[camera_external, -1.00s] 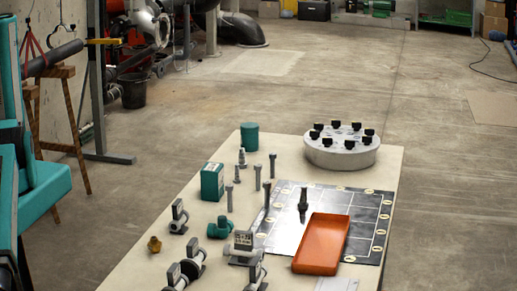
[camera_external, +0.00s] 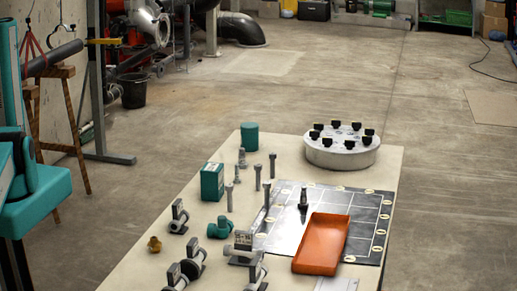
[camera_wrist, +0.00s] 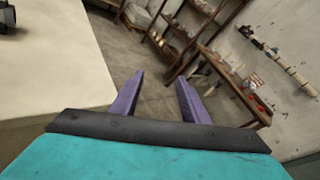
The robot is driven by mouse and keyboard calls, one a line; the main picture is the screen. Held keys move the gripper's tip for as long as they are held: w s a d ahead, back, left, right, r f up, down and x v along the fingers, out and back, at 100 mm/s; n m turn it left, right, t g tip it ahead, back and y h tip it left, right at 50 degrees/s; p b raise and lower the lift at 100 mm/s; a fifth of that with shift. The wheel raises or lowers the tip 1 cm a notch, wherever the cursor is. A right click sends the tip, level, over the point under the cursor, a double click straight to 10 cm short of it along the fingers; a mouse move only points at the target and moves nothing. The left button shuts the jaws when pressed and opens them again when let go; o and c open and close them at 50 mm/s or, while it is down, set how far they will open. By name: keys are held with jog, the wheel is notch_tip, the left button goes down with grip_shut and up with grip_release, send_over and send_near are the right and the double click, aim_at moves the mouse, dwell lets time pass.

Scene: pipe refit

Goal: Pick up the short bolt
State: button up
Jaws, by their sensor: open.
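Several grey bolts stand upright on the pale table in the external view. One bolt (camera_external: 272,165) is at the right of the group, and another bolt (camera_external: 257,177) is just nearer. A third bolt (camera_external: 229,198) stands in front of the green box, and one more bolt (camera_external: 267,195) is by the mat's left edge. Their lengths look alike at this size, so I cannot tell which is the short one. My gripper (camera_wrist: 156,94) shows in the wrist view with two purple fingers apart and nothing between them. It is beside the table, away from the bolts, and hidden in the external view.
A dark pointed piece (camera_external: 303,199) stands on the mat.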

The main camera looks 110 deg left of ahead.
jog(key=w+a+r+t, duration=0.2)
jog(key=w+r, duration=0.2)
jog(key=r, duration=0.2)
jog(key=w+a+n+t+y+p, duration=0.15)
jog(key=w+a+y+p, duration=0.25)
jog(key=w+a, duration=0.75)
jog(key=w+a+f+n+y+p, duration=0.1)
jog(key=w+a+n+y+p, duration=0.3)
jog(key=a, duration=0.6)
jog(key=w+a+y+b, duration=0.1)
jog(key=w+a+y, duration=0.1)
jog(key=w+a, duration=0.6)
jog(key=w+a+f+n+y+p, duration=0.15)
jog(key=w+a, duration=0.25)
jog(key=a, duration=0.7)
jog(key=n+g+y+p, duration=0.8)
jog(key=n+y+p, duration=0.1)
jog(key=y, duration=0.2)
send_over(227, 186)
jog(key=shift+f, duration=0.55)
